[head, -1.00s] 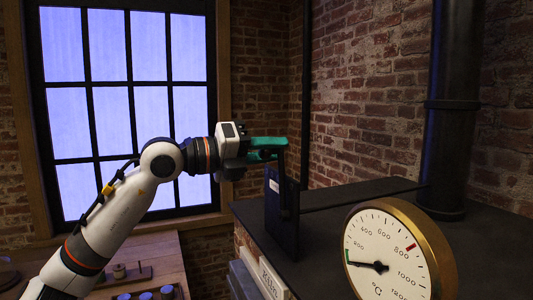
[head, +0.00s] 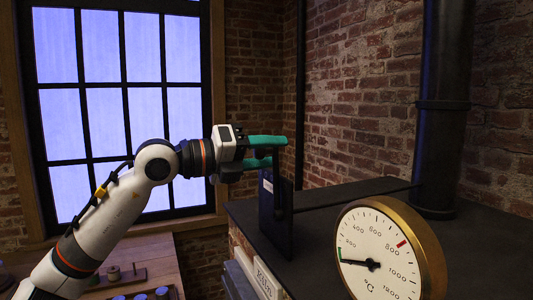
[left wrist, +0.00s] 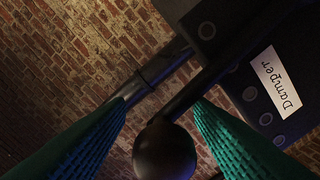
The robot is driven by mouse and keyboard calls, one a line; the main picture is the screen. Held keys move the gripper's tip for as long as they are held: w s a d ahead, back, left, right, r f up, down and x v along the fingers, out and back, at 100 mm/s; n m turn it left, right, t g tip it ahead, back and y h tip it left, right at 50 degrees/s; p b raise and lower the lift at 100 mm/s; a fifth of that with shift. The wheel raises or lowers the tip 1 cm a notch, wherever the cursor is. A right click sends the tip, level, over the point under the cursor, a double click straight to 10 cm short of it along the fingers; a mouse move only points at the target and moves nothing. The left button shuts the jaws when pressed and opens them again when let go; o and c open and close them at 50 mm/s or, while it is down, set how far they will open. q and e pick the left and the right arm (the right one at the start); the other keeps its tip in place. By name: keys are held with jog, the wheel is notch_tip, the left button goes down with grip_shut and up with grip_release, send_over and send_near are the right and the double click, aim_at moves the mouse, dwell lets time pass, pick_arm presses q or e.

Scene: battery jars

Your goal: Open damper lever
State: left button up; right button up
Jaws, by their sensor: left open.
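The damper lever (head: 277,182) is a dark bar rising beside a dark upright plate on the stove top. In the left wrist view its round dark knob (left wrist: 165,152) lies between my two green fingers, with a visible gap on each side. The plate's white label (left wrist: 276,82) reads "Damper". My left gripper (head: 268,151) is open at the top of the lever, one finger above the other in the head view. Whether a finger touches the knob is hard to tell. My right gripper is not in view.
A brass-rimmed temperature gauge (head: 385,255) stands at the front right, its needle pointing left at the low end. A black stovepipe (head: 440,130) rises behind it. A brick wall and a window (head: 125,100) are behind. A wooden bench (head: 180,262) is at lower left.

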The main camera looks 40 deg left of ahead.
pick_arm(q)
jog(key=shift+a, duration=0.1)
jog(key=shift+s+a+f+b, duration=0.15)
jog(key=shift+s+a+b, duration=0.05)
jog(key=shift+b, duration=0.2)
jog(key=b+v, duration=0.8)
jog(key=v, duration=0.3)
jog(key=shift+s, duration=0.3)
jog(key=shift+d, duration=0.1)
